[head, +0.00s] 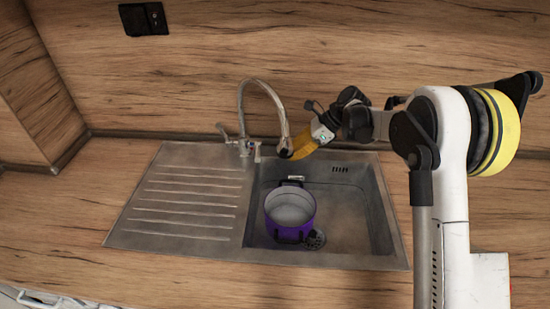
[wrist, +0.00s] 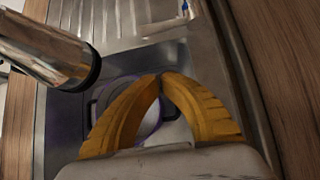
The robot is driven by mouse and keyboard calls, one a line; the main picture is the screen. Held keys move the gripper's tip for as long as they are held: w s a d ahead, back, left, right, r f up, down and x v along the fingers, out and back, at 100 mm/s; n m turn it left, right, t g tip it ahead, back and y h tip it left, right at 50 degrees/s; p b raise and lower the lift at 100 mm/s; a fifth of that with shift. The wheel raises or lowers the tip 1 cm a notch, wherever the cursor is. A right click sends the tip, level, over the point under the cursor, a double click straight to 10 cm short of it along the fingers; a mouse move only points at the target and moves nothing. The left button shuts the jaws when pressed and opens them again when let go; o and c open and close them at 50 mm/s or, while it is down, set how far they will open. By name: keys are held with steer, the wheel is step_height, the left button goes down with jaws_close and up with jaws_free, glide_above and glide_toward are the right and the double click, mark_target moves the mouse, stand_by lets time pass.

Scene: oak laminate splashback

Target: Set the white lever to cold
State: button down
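The metal tap (head: 245,148) stands at the back of the sink, with a tall curved spout (head: 262,84). One handle (head: 222,131) tilts up on its left, and a small pale lever (head: 257,152) is on its right. In the wrist view, a pale tap part with a small blue mark (wrist: 185,6) shows at the top edge, partly cut off. Which handle is the white lever is hard to tell. My gripper (head: 291,154) has yellow fingers, just right of the spout's end and apart from the levers. Its fingertips meet in the wrist view (wrist: 160,76), with nothing seen between them.
The spout's dark-rimmed end (wrist: 84,72) is close to my fingers at the left. A purple pot (head: 290,214) stands in the sink basin (head: 355,215) below. The ribbed drainboard (head: 190,195) is clear. A wooden splashback (head: 200,60) rises behind.

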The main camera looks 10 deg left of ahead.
mark_target(258, 154)
steer(key=w+b+x, duration=0.1)
steer(key=b+x, duration=0.2)
steer(key=x, duration=0.7)
steer(key=r, duration=0.1)
steer(key=a+r, duration=0.1)
steer(key=s+r+b, duration=0.1)
steer(key=shift+a+r, duration=0.35)
steer(key=shift+r+m+g+p, duration=0.3)
steer(key=shift+r+g+p, duration=0.15)
steer(key=shift+r+g, duration=0.2)
steer(key=shift+w+r+p, duration=0.2)
steer(key=shift+r+p, duration=0.35)
steer(key=shift+r, duration=0.1)
steer(key=shift+w+r+p, duration=0.25)
steer(key=shift+r+p, duration=0.25)
steer(key=shift+r, duration=0.15)
steer(key=shift+w+r+p, duration=0.2)
steer(key=shift+r+p, duration=0.35)
steer(key=shift+r, duration=0.1)
steer(key=shift+w+a+r, duration=0.1)
steer(key=shift+w+r, duration=0.05)
steer(key=shift+r, duration=0.1)
stand_by(0.4)
